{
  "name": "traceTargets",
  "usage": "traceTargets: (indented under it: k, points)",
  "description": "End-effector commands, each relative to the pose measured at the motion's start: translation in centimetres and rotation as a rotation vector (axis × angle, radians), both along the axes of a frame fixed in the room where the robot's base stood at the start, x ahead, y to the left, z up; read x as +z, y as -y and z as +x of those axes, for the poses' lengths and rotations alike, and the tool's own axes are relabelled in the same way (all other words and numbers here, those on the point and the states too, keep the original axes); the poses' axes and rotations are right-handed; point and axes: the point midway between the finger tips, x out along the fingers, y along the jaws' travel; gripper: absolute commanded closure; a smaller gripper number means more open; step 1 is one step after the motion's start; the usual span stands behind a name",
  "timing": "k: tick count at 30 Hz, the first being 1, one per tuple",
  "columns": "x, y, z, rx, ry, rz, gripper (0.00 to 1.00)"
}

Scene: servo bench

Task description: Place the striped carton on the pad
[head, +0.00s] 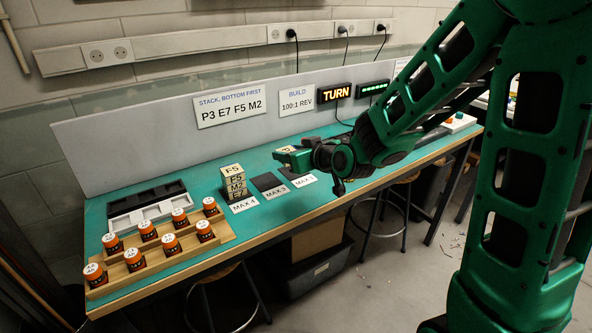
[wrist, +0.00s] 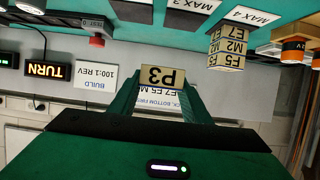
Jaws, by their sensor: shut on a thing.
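I see no striped carton in either view. My gripper (head: 288,157) is shut on a pale wooden block marked P3 (wrist: 161,77), above the teal bench near the dark pads; its jaws also show in the wrist view. A stack of similar blocks (head: 235,184) stands behind the MAX 4 label, reading F5, M2, E7 from top to bottom; it also shows in the wrist view (wrist: 227,48). A dark pad (head: 267,181) behind the MAX 3 label looks empty. Another dark pad behind the label to its right is partly hidden by my gripper.
Several orange jars (head: 172,244) stand on a stepped wooden rack at the bench's left end. A grey-white tray (head: 150,213) lies behind them. An upright panel carries a sign reading P3 E7 F5 M2 (head: 230,106) and a lit TURN display (head: 336,92). Stools stand below the bench.

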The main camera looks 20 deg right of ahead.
Motion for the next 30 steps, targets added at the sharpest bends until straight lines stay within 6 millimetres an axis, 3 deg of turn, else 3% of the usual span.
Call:
traceTargets:
  k: [19,30]
  points:
    - [-6.0,3.6,9.4,-0.004,0.0,0.001,0.79]
    - [-8.0,4.0,10.7,-0.002,-0.002,0.001,0.79]
